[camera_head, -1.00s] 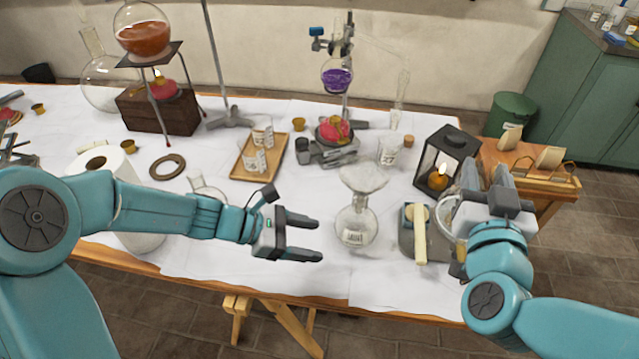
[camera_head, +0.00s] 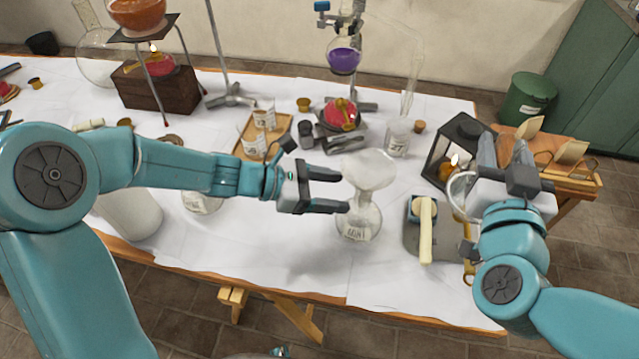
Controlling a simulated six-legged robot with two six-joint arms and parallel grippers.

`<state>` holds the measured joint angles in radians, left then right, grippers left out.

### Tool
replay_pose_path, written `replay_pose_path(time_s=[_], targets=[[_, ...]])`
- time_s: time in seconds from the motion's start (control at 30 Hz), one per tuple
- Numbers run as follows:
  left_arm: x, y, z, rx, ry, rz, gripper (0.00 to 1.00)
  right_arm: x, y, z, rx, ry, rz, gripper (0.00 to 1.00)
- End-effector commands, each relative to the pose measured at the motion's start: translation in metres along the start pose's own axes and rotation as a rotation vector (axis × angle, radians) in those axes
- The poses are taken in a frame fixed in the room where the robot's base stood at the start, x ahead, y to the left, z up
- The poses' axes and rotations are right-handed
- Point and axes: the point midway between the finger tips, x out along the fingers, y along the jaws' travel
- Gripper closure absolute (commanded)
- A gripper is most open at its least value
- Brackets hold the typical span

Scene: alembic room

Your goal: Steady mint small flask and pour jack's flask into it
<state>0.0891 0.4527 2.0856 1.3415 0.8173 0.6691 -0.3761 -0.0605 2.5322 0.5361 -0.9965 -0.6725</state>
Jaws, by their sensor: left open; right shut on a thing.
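The mint small flask (camera_head: 358,222), clear glass with a white label, stands upright on the white-covered table. A white funnel (camera_head: 368,170) sits in its mouth. My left gripper (camera_head: 340,191) is open just left of the flask's neck and funnel, its fingers pointing right; I cannot tell whether they touch it. My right gripper (camera_head: 507,158) is shut on a clear glass vessel (camera_head: 457,190), whose curved edge shows at its left. This looks like jack's flask, but its label and most of its body are hidden by my gripper.
A grey stand with a pale handle (camera_head: 426,232) is right of the mint flask. A black lantern (camera_head: 452,143) with a lit candle stands behind my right gripper. A beaker (camera_head: 398,139) and a purple flask (camera_head: 343,62) are farther back. Another flask (camera_head: 203,203) is partly behind my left arm.

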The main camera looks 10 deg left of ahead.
Motion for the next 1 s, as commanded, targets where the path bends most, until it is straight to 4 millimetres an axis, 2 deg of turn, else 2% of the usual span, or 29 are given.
replay_pose_path(time_s=[0.03, 0.2, 0.4, 0.6, 0.87, 0.9, 0.97, 1.0], targets=[[0.012, -0.001, -0.001, 0.001, 0.0, -0.005, 0.34, 0.0, 0.0, 0.001, 0.0, 0.003, 0.0, 1.0], [0.047, -0.001, -0.001, 0.001, 0.0, -0.005, 0.34, 0.0, 0.0, 0.003, 0.001, 0.003, 0.001, 1.0], [0.077, 0.001, 0.0, 0.001, 0.0, -0.002, 0.34, 0.001, 0.001, 0.004, 0.001, 0.003, 0.001, 1.0], [0.09, 0.002, 0.001, 0.002, 0.001, 0.0, 0.34, 0.003, 0.001, 0.004, 0.001, 0.003, 0.002, 1.0], [0.091, 0.003, 0.001, 0.002, 0.001, 0.0, 0.34, 0.004, 0.001, 0.004, 0.001, 0.003, 0.001, 1.0], [0.091, 0.003, 0.001, 0.002, 0.001, 0.0, 0.4, 0.004, 0.001, 0.004, 0.001, 0.003, 0.001, 1.0], [0.091, 0.003, 0.001, 0.002, 0.001, 0.0, 0.6, 0.004, 0.001, 0.004, 0.001, 0.003, 0.001, 1.0], [0.091, 0.003, 0.001, 0.002, 0.001, 0.0, 0.73, 0.004, 0.0, 0.004, 0.001, 0.003, 0.001, 1.0]])
